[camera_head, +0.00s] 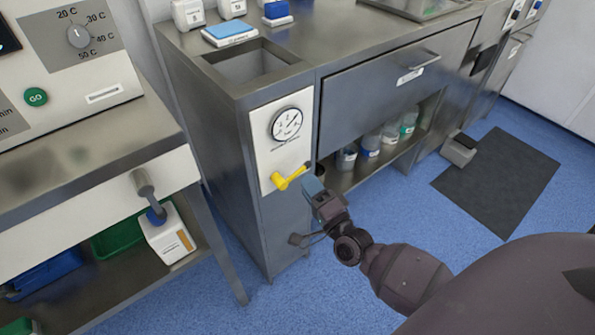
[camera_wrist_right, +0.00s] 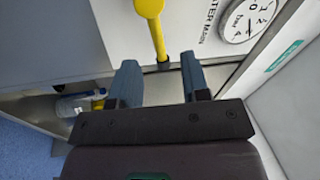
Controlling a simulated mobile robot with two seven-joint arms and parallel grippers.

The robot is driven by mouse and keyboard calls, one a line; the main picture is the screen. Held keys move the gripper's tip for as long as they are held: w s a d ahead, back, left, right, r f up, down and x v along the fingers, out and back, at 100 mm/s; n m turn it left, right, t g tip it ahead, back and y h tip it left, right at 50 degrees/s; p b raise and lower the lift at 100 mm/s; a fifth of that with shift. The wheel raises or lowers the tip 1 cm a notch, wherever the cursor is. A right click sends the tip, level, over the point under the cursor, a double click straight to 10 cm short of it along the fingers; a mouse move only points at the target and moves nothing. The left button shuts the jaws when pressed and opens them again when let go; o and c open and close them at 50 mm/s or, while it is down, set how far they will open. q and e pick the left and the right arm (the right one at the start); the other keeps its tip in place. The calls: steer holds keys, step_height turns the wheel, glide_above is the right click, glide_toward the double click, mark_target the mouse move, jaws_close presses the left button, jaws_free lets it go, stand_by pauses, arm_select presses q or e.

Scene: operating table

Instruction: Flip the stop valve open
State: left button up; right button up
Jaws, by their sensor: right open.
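The stop valve is a yellow lever (camera_head: 290,177) on the white front panel (camera_head: 264,119) of the grey cabinet, below a round gauge (camera_head: 286,125). In the head view the lever slants up to the right. In the right wrist view the yellow lever (camera_wrist_right: 151,18) stands beyond the fingertips. My right gripper (camera_head: 314,187) is just right of the lever, apart from it. In the right wrist view its two blue-grey fingers (camera_wrist_right: 160,78) are open with nothing between them. My left gripper is not in view.
A shelf with several bottles (camera_head: 369,143) lies right of the panel, below a drawer (camera_head: 395,80). A dark floor mat (camera_head: 500,182) and a pedal (camera_head: 459,149) are farther right. A bench (camera_head: 75,165) with a dial box stands at left.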

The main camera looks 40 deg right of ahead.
mark_target(299, 170)
steer(key=shift+x, duration=2.65)
jaws_close()
